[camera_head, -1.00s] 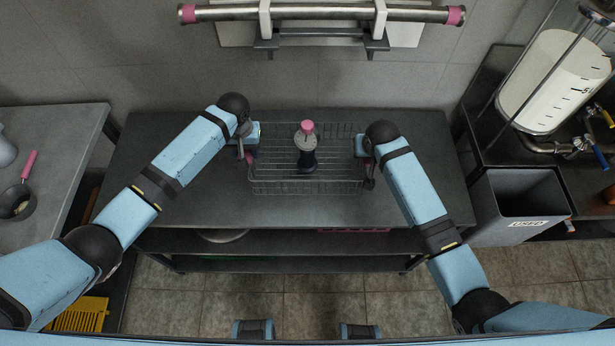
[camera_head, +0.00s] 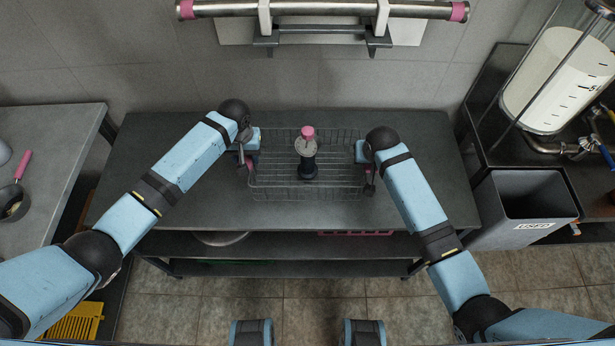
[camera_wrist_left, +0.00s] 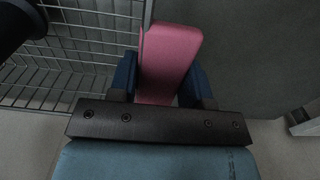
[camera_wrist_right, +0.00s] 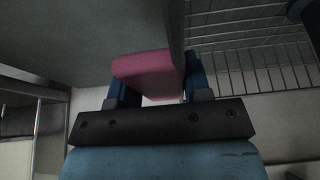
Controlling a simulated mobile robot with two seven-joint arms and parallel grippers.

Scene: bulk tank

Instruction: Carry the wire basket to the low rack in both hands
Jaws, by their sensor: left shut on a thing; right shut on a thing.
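The wire basket (camera_head: 270,190) is at the middle of the dark table, level, with a black bottle-like item with a pink top (camera_head: 307,152) upright in it. Whether its base touches the tabletop cannot be told. My left gripper (camera_head: 247,160) is shut on the pink handle (camera_wrist_left: 170,55) at the basket's left end. My right gripper (camera_head: 369,178) is shut on the pink handle (camera_wrist_right: 145,72) at its right end. The dark table (camera_head: 420,195) has low shelves beneath it; which surface is the low rack is unclear.
A grey bin (camera_head: 520,208) marked "USED" stands right of the table, beside a counter with a clear tank (camera_head: 560,80). A grey table (camera_head: 60,150) with a pan (camera_head: 14,200) is at left. A wall rail (camera_head: 320,10) runs behind. Tabletop either side of the basket is clear.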

